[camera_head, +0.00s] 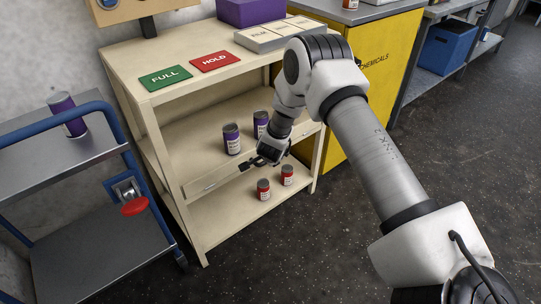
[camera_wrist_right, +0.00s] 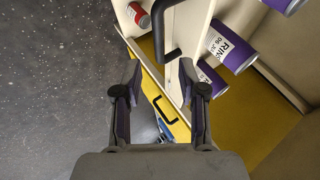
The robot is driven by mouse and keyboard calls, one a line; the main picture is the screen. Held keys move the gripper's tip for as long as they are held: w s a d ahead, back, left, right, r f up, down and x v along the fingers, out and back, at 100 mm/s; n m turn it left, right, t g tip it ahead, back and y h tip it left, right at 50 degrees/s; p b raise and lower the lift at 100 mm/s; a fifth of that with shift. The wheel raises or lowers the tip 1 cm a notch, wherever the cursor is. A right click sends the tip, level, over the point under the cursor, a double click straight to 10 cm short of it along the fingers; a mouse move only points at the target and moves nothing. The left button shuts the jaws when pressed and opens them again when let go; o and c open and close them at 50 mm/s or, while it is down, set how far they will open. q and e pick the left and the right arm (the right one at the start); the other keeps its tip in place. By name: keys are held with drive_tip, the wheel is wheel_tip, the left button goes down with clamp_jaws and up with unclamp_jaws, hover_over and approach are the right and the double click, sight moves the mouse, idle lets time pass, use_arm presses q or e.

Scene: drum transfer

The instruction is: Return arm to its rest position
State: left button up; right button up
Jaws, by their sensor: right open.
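My right arm reaches in from the right in the head view, and its gripper (camera_head: 256,161) is at the front of the cream shelf unit (camera_head: 205,187), near the middle shelf. In the right wrist view the gripper's two fingers (camera_wrist_right: 160,80) are apart, with no drum between them. Two purple drums, one at the left (camera_head: 231,139) and one partly behind my arm (camera_head: 261,123), stand on the middle shelf. Two red drums (camera_head: 263,189) (camera_head: 287,175) stand on the shelf below. A purple drum also shows in the wrist view (camera_wrist_right: 232,48). My left gripper is not in view.
A blue-framed trolley (camera_head: 60,160) at the left carries a purple drum (camera_head: 68,115). Green FULL (camera_head: 165,78) and red HOLD (camera_head: 214,61) signs lie on the unit's top. A yellow chemicals cabinet (camera_head: 375,70) stands behind my arm. Dark floor is clear at the right.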

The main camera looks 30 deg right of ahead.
drive_tip(key=shift+v, duration=1.1)
